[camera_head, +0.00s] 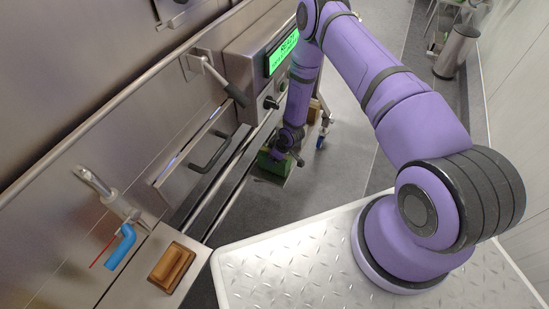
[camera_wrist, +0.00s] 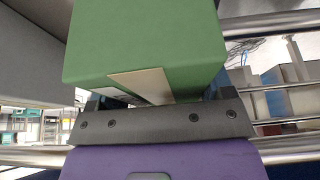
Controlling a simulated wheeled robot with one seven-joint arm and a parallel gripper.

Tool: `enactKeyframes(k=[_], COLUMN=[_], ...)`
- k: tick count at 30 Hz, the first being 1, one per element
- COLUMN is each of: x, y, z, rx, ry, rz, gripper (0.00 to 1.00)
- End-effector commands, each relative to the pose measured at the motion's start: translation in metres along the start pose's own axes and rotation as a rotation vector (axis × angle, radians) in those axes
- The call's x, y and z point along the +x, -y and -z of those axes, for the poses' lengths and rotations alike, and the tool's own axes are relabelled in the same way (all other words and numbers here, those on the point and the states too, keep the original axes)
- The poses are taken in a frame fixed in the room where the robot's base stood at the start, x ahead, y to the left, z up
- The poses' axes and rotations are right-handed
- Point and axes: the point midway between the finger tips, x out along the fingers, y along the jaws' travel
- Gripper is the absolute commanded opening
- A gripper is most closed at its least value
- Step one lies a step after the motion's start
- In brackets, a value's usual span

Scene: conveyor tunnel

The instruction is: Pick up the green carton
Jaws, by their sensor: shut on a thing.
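The green carton (camera_head: 274,163) is in my gripper (camera_head: 281,154), beside the steel rails of the conveyor machine in the head view. In the wrist view the green carton (camera_wrist: 145,45) fills the upper middle, with a pale strip on its near face. My gripper (camera_wrist: 155,95) is shut on it, with the dark fingers on either side of the carton. The fingertips are mostly hidden by the carton. I cannot tell from these frames whether the carton touches anything below it.
The steel machine with a green display (camera_head: 283,52) stands close by the arm. A brown wooden block (camera_head: 172,267) lies at the front. A steel bin (camera_head: 456,51) stands at the far right.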

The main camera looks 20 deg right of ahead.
Motion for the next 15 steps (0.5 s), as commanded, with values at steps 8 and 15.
enactKeyframes(k=[8, 15], x=[-0.030, -0.047], y=[0.016, 0.064], z=[0.003, -0.025], rx=[-0.003, -0.002], ry=[0.003, 0.003], rz=[0.003, 0.003], gripper=[0.35, 0.35])
